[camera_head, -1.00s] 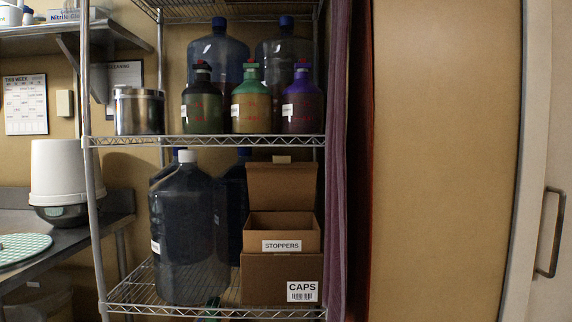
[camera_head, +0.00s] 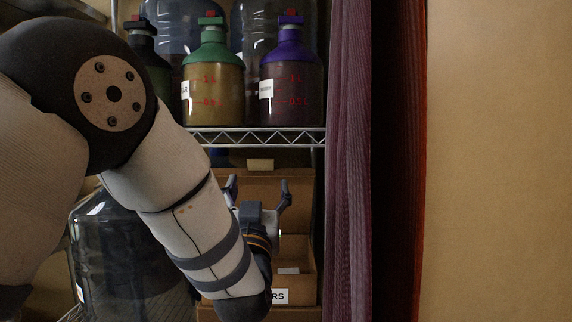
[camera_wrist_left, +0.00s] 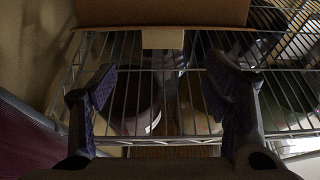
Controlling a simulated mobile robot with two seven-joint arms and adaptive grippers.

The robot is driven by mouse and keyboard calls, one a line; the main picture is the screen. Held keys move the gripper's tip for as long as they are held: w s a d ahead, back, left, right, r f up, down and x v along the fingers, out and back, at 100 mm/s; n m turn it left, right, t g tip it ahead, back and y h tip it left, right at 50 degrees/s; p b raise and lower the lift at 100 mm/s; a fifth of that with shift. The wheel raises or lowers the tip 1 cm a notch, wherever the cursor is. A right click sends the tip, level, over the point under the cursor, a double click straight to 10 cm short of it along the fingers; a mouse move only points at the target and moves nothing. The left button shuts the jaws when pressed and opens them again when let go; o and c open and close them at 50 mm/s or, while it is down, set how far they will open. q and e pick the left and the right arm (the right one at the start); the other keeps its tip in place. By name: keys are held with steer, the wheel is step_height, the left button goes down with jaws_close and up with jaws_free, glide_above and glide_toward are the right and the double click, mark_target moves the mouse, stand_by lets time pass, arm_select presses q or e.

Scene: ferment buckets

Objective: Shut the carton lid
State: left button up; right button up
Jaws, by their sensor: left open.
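The carton of stoppers (camera_head: 309,275) is a brown box on the lower shelf, with part of its white label showing. Its lid (camera_head: 304,205) stands upright at the back, open, with a pale tab (camera_head: 260,164) at its top edge. My left gripper (camera_head: 258,186) is in front of the lid, fingers apart and empty, and its arm hides the carton's left part. In the left wrist view, the open fingers (camera_wrist_left: 160,85) show with the lid (camera_wrist_left: 165,12) and its tab (camera_wrist_left: 162,38) beyond them. I cannot tell whether they touch. My right gripper is not in view.
A wire shelf (camera_head: 262,137) runs close above the lid and carries several bottles. A purple curtain (camera_head: 348,170) hangs just right of the carton. A large dark jug (camera_head: 115,245) stands to the left, behind my arm. Another carton (camera_head: 300,314) lies underneath.

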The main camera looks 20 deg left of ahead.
mark_target(260, 161)
arm_select(q)
steer(key=x, duration=1.1)
steer(key=shift+s+a+r, duration=0.1)
steer(key=shift+a, duration=0.1)
jaws_close()
steer(key=s+d+f+t, duration=0.1)
steer(key=s+d+f, duration=0.2)
steer(key=s+f, duration=0.7)
steer(key=shift+f, duration=0.6)
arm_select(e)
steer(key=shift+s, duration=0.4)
arm_select(q)
steer(key=shift+d, duration=0.1)
jaws_free()
steer(key=shift+w, duration=0.1)
steer(key=shift+r, duration=0.1)
